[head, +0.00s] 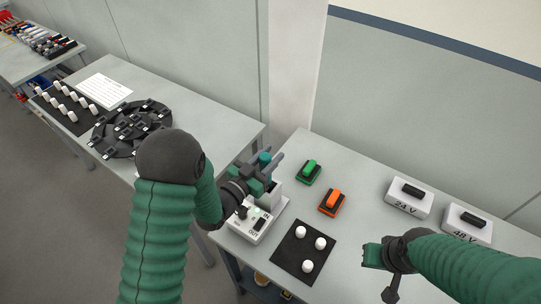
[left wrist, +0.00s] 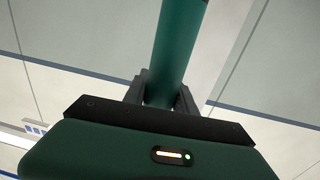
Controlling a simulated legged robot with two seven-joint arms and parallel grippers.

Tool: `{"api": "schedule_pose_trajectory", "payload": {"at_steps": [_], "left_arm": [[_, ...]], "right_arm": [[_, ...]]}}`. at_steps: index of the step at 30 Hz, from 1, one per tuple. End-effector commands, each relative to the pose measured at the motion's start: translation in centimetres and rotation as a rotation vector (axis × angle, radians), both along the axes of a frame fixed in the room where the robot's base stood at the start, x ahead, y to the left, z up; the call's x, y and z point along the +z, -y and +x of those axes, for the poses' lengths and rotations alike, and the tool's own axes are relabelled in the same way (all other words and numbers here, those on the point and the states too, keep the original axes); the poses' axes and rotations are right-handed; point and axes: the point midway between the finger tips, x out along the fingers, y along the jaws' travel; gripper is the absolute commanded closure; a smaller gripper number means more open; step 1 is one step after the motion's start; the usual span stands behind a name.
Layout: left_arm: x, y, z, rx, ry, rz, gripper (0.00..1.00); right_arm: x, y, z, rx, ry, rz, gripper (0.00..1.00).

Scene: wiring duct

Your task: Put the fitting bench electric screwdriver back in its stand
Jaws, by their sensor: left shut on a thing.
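The electric screwdriver (head: 265,158) shows as a teal rounded end between the grey fingers of my left gripper (head: 267,163). In the left wrist view the screwdriver (left wrist: 180,50) is a long green cylinder, and my left gripper (left wrist: 161,92) is shut on it. Its lower end is hidden by the gripper. My left gripper is over the far edge of a white box marked IN and OUT (head: 246,228), in front of a pale upright block (head: 270,195). I cannot make out which thing is the stand. My right gripper (head: 378,262) is at the lower right, its fingers unclear.
A green block (head: 307,173) and an orange block (head: 332,202) lie right of my left gripper. A black mat (head: 288,254) with white knobs is in front. Boxes marked 24 V (head: 400,205) and 48 V (head: 455,228) stand at the right. Another table (head: 195,105) is at left.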

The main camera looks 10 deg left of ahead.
Motion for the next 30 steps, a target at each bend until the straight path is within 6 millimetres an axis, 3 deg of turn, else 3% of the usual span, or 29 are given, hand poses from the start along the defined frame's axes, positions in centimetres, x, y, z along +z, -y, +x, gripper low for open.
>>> {"api": "schedule_pose_trajectory", "payload": {"at_steps": [12,21,22,27,30], "left_arm": [[-2.3,-0.3,0.1,0.006,0.002,0.004,1.0],[-2.4,-0.4,0.1,0.008,0.001,0.004,1.0],[-2.4,-0.4,0.1,0.008,0.001,0.004,0.64],[-2.4,-0.3,0.1,0.005,0.0,0.002,0.42],[-2.4,-0.2,0.0,0.004,0.0,0.002,0.42]], "right_arm": [[-2.2,0.0,0.0,0.0,0.0,0.0,1.0],[-2.2,0.0,0.0,0.0,0.0,0.0,1.0],[-2.1,0.0,0.0,0.0,0.0,0.0,1.0],[-2.1,0.0,0.0,0.0,0.0,0.0,1.0],[-2.2,0.0,0.0,0.0,0.0,0.0,1.0]]}}
